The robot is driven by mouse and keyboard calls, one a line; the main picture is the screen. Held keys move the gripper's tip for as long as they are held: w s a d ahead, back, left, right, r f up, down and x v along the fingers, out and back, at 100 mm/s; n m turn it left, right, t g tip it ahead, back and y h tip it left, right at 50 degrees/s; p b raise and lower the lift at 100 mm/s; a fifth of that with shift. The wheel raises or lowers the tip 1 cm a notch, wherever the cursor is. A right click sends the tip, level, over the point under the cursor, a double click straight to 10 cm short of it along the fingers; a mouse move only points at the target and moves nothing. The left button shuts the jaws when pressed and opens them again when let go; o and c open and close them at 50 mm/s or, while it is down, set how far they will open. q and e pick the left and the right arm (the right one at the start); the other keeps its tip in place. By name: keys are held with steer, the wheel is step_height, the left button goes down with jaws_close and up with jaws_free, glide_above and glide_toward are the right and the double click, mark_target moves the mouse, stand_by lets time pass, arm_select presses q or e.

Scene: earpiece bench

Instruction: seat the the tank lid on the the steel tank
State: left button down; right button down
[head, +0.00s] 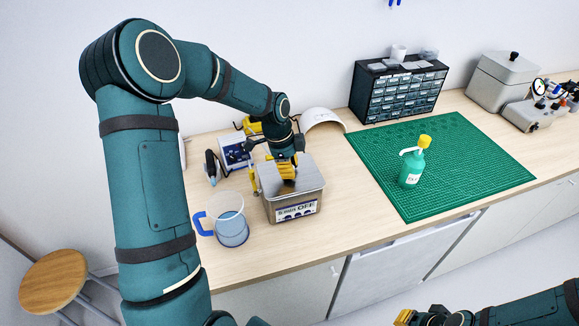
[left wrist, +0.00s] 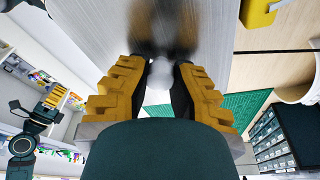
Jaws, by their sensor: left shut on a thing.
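The steel tank (head: 296,211) stands on the bench in the head view, a grey box with a printed label on its front. The grey tank lid (head: 309,176) lies over the top of the tank. My left gripper (head: 287,181) comes down over the lid and is shut on its knob. In the left wrist view the yellow fingers close on the pale knob (left wrist: 160,76), and the shiny lid (left wrist: 205,50) mirrors them. I cannot tell whether the lid is fully down on the rim. My right gripper (head: 408,317) shows only in part at the bottom edge, its opening unclear.
A clear jug (head: 231,228) with a blue handle stands close left of the tank. A green mat (head: 450,165) with a green bottle (head: 411,167) lies to the right. A drawer cabinet (head: 395,92) stands behind. Bench between tank and mat is clear.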

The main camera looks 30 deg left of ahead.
arm_select(q)
steer(key=c, duration=0.9)
jaws_free()
steer(key=shift+c, duration=0.2)
steer(key=shift+r, duration=0.1)
steer(key=v, duration=1.2)
